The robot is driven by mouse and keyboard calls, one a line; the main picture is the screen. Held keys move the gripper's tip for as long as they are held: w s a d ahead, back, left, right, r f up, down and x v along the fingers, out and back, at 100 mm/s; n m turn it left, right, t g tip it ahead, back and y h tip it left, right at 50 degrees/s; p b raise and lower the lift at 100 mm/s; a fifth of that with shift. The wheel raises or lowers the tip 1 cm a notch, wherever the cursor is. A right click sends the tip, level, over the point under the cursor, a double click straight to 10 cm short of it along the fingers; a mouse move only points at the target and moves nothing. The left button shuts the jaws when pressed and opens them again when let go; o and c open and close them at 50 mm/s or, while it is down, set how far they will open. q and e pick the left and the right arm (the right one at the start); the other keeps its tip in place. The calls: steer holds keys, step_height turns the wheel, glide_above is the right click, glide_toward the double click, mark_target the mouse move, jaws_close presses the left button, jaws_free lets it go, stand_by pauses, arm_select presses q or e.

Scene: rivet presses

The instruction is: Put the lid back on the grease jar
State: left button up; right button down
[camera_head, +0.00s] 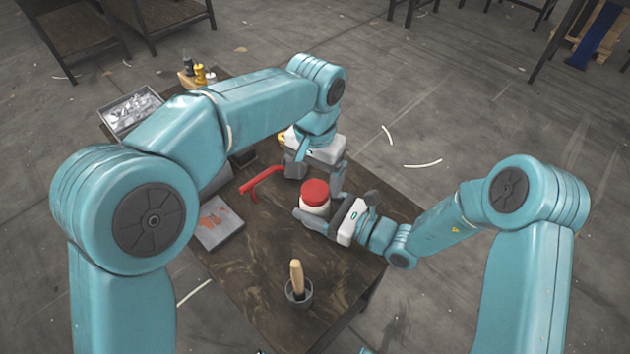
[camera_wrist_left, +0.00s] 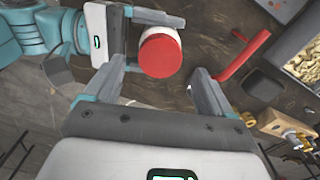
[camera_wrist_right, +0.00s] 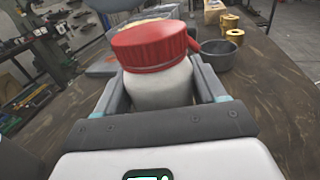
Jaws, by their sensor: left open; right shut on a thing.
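The grease jar (camera_head: 315,208) is white and stands upright, with the red lid (camera_head: 315,189) on its top. My right gripper (camera_wrist_right: 160,90) is shut around the jar's body, with one finger on each side. In the right wrist view the lid (camera_wrist_right: 150,45) sits over the jar's mouth and looks nearly level; I cannot tell if it is tightened. My left gripper (camera_wrist_left: 155,75) is open above the jar. In the left wrist view the lid (camera_wrist_left: 160,55) shows between and slightly beyond its fingers, with gaps on both sides.
A cup (camera_head: 299,293) with a wooden-handled tool stands near the front edge. A grey tray (camera_head: 232,232) with reddish pieces lies left, a metal bin (camera_head: 131,112) farther back. The table's front middle is clear.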

mark_target(315, 190)
arm_select(q)
steer(key=shift+r, duration=0.55)
steer(key=shift+c, duration=0.4)
step_height(315, 190, up, 4)
steer(key=shift+f+n, duration=0.25)
steer(key=shift+n, duration=0.65)
step_height(315, 190, down, 8)
steer(key=shift+f, duration=0.1)
